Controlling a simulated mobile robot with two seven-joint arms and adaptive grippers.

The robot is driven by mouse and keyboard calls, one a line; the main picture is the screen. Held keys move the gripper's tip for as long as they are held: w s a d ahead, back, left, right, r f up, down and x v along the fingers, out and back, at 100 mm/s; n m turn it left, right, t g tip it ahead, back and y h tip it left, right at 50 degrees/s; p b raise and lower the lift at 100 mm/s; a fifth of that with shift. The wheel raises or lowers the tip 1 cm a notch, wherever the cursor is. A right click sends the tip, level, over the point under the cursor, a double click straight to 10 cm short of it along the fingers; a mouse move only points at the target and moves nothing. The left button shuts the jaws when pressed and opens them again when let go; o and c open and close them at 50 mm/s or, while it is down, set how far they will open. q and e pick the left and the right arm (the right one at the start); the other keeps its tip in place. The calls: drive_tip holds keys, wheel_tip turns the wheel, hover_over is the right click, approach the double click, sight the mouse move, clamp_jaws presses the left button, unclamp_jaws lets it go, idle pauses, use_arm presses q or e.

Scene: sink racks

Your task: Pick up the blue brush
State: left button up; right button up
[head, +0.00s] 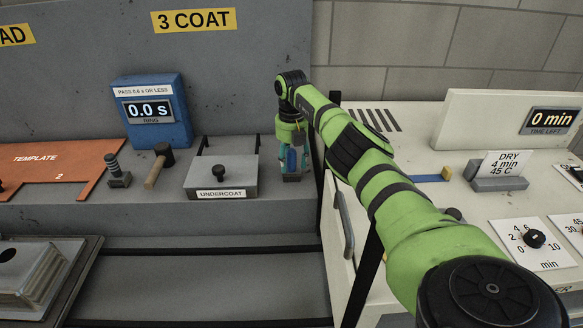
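My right gripper (292,158) points down at the right end of the grey ledge, beside the undercoat box. Its fingers are on either side of a small upright blue object, which looks like the blue brush (292,159). A dark block (292,178) is under the fingertips. The view is too small to tell whether the fingers touch the blue object or stand apart from it. My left gripper is not in view.
The grey undercoat box (221,177) is left of my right gripper, with a hammer (159,164) and a blue timer (152,112) beyond. An orange template (58,169) lies farther left. A white machine (513,119) stands right. A flat blue piece (425,178) lies behind my arm.

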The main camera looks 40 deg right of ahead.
drive_tip(key=c, duration=0.7)
clamp_jaws()
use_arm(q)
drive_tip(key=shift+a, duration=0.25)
